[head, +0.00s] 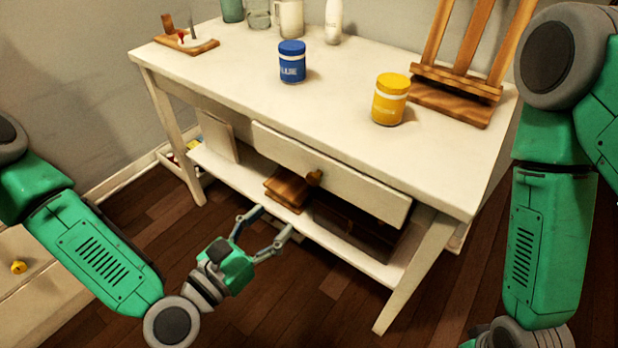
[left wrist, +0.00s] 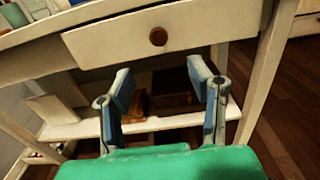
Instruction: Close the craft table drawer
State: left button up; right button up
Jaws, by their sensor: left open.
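The white craft table (head: 226,60) stands ahead of me. Its drawer (head: 350,183) shows in the head view with a round brown knob (head: 314,178), and its front appears to stand out from under the tabletop. In the left wrist view the drawer front (left wrist: 110,44) and knob (left wrist: 158,36) are beyond and above the fingertips. My left gripper (head: 272,222) is open and empty, below and to the left of the knob, apart from the drawer. My right arm is at the right edge, but its gripper is not visible.
A blue jar (head: 292,64) and a yellow jar (head: 390,100) stand on the tabletop, with a wooden easel (head: 456,92) at the back right. The lower shelf (head: 225,172) holds a brown wooden item (head: 287,188) and a dark box (head: 352,230). Open floor lies in front.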

aim_at(311, 180)
pick_arm(q)
jog(key=b+x, duration=0.2)
jog(key=x, duration=1)
jog(key=shift+w+b, duration=0.35)
jog(key=shift+b, duration=0.05)
jog(key=shift+w+d, duration=0.2)
jog(key=shift+d, duration=0.2)
jog(key=shift+a, duration=0.25)
jog(key=shift+c, duration=1.2)
jog(key=shift+a, duration=0.1)
grip_shut()
jog(key=shift+w, duration=0.1)
